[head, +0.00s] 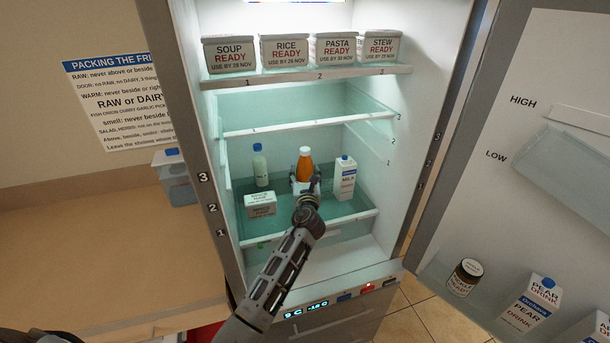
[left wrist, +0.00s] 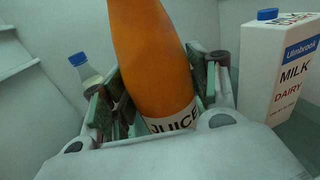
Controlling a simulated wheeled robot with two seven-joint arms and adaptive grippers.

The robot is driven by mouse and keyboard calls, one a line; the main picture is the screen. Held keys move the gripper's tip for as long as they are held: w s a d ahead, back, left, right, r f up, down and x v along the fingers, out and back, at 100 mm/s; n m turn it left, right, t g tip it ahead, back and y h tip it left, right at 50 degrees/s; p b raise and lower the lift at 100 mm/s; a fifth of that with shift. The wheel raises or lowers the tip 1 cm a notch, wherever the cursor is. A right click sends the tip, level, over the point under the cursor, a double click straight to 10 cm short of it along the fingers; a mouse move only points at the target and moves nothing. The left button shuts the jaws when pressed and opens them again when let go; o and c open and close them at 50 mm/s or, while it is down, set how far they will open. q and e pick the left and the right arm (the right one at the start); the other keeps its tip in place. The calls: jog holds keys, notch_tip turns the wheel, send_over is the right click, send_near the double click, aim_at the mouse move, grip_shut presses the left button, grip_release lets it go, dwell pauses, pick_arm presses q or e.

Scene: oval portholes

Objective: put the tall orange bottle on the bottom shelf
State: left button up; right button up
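The tall orange bottle (head: 304,165), with a white cap, stands about upright over the lower glass shelf (head: 345,219) in the fridge. In the left wrist view the bottle (left wrist: 152,60) shows a JUICE label. My left gripper (head: 305,186) reaches in from the front. Its fingers (left wrist: 165,95) lie against both sides of the bottle and look shut on it. The bottle's base is hidden by the gripper, so I cannot tell whether it touches the shelf. My right gripper is not in view.
A milk carton (head: 345,178) stands close right of the bottle. Several READY tubs sit on the upper shelf (head: 300,75). The middle shelf (head: 310,124) is empty. The open door (head: 500,180) is at the right.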

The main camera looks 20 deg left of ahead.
pick_arm(q)
jog(key=shift+o, duration=0.9)
jog(key=shift+r, duration=0.15)
jog(key=v, duration=1.2)
jog(key=shift+b, duration=0.4)
